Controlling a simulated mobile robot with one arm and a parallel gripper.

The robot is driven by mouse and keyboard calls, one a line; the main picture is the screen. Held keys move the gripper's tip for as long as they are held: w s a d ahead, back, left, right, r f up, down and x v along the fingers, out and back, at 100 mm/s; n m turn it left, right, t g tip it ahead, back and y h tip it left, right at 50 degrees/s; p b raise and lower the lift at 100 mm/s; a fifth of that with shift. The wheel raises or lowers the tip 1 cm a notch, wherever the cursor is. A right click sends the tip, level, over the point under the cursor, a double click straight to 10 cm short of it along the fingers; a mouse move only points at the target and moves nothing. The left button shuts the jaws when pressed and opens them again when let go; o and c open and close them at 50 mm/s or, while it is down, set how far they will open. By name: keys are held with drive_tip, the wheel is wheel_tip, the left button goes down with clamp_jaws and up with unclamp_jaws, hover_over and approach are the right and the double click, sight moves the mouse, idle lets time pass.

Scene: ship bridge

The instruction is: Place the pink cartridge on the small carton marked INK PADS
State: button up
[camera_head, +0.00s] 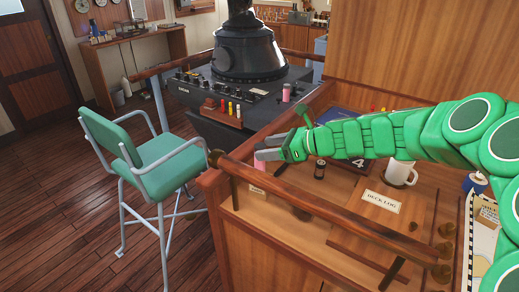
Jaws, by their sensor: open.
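My gripper (268,152) is open, at the end of my green arm, over the left end of the wooden chart desk. A pink piece (258,165) shows right at its fingertips, mostly hidden by them; I cannot tell whether the fingers touch it. Another small pink cylinder (286,92) stands upright on the black console behind. A small tan carton (488,214) with a pale label sits at the right of the desk, partly cut by the picture edge; its lettering is too small to read.
A wooden rail (330,212) runs along the desk's front. A dark small cylinder (320,169), a white mug (399,173), a DECK LOG board (381,205) and a blue-and-white roll (474,183) stand or lie on the desk. A green chair (140,150) stands at left.

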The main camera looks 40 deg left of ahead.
drive_tip(key=v, duration=0.7)
idle(0.3)
